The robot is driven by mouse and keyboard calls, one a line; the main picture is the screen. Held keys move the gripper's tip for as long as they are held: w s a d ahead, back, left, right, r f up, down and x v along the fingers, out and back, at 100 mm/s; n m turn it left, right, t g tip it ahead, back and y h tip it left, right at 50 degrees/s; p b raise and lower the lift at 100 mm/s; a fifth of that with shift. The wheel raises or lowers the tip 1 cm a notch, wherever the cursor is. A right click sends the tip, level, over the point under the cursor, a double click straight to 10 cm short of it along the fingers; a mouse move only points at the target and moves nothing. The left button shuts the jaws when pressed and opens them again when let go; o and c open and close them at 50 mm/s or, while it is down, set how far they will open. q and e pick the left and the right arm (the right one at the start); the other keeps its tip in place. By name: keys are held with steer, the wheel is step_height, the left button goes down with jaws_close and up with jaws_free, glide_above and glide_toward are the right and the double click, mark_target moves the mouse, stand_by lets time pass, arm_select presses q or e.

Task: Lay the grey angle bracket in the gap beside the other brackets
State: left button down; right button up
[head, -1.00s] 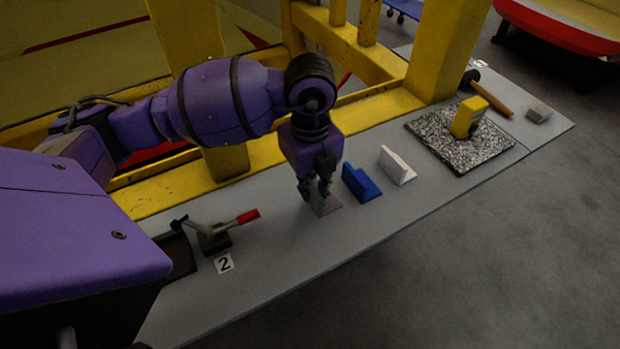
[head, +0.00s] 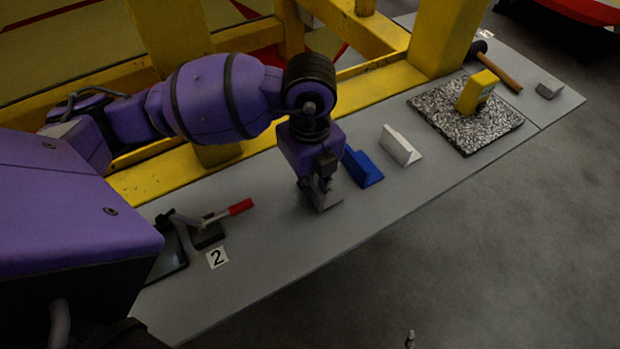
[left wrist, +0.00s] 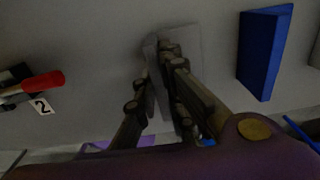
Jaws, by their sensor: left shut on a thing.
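The grey angle bracket (head: 329,204) is at my left gripper's fingertips, low over or on the grey bench; I cannot tell if it touches. My left gripper (head: 318,190) points down and is shut on the bracket's upright plate, and its fingers partly hide it. The left wrist view shows the bracket (left wrist: 186,68) around and behind the fingers (left wrist: 166,60). The blue bracket (head: 364,168) stands just right of the gripper, and also shows in the left wrist view (left wrist: 262,52). The white bracket (head: 400,147) stands further right. My right gripper is not in view.
A red-handled clamp (head: 208,229) and a "2" label (head: 217,257) are to the left. A speckled slab (head: 490,127) with a yellow block (head: 478,92), a hammer (head: 497,65) and a small grey block (head: 549,90) are at right. Yellow beams run behind. The front bench strip is clear.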

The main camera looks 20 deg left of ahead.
arm_select(q)
steer(key=c, duration=1.9)
jaws_free()
steer(key=shift+a+f, duration=0.1)
steer(key=shift+f, duration=0.05)
steer(key=shift+o, duration=0.3)
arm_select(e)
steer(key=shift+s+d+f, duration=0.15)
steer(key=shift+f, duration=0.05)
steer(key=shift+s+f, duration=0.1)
arm_select(q)
steer(key=r+p, duration=0.4)
steer(key=r, duration=0.4)
steer(key=shift+w+r, duration=0.2)
step_height(320, 180, up, 2)
steer(key=shift+s+r, duration=0.1)
steer(key=shift+r, duration=0.95)
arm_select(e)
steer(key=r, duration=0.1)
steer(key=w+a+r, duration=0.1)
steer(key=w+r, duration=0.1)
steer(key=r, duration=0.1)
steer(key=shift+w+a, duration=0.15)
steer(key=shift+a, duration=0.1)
